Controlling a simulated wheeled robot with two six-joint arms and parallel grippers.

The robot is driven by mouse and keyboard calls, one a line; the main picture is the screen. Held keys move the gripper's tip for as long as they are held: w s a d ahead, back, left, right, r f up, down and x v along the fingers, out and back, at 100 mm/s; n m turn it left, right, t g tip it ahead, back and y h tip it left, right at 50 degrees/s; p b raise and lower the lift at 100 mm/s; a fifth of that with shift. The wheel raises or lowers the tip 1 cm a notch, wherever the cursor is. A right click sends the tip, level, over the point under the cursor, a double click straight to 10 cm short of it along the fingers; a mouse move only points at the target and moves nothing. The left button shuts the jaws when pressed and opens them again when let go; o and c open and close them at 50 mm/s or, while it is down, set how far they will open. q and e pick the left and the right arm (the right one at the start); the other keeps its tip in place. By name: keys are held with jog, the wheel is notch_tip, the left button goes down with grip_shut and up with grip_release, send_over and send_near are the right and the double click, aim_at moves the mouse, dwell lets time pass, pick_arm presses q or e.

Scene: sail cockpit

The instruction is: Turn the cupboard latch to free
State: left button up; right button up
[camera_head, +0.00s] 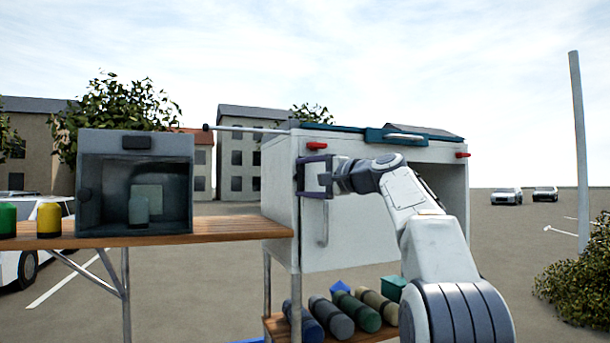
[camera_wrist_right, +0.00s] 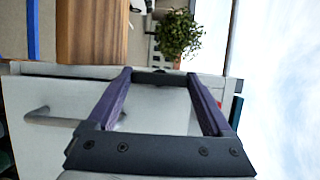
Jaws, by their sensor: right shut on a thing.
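The cupboard (camera_head: 280,190) is a white box on a stand, with a white front panel. My right gripper (camera_head: 301,177) is at the panel's upper left edge. In the right wrist view, its two purple fingers (camera_wrist_right: 160,76) stand wide apart at either end of a dark bar (camera_wrist_right: 160,79), which appears to be the latch. The gripper is shut on this bar across its length. The bar looks roughly upright in the head view, partly hidden by the fingers. A grey handle (camera_head: 322,225) sits lower on the panel and also shows in the wrist view (camera_wrist_right: 50,117). My left gripper is not in view.
Red pieces (camera_head: 317,146) (camera_head: 462,155) stick out near the cupboard's top. A wooden table (camera_head: 180,236) at left holds an open grey box (camera_head: 92,190) and jars (camera_head: 49,219). Several rolls (camera_head: 331,317) lie on a shelf below. The cupboard's right side is partly behind my arm.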

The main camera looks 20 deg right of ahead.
jog(key=shift+f, duration=0.1)
dwell(0.4)
jog(key=o, duration=1.1)
jog(key=shift+o, duration=0.2)
jog(key=shift+s+d+b, duration=0.2)
jog(key=shift+s+b, duration=0.2)
jog(key=shift+s, duration=0.05)
jog(key=b+v, duration=0.4)
jog(key=v, duration=0.5)
jog(key=shift+s, duration=0.2)
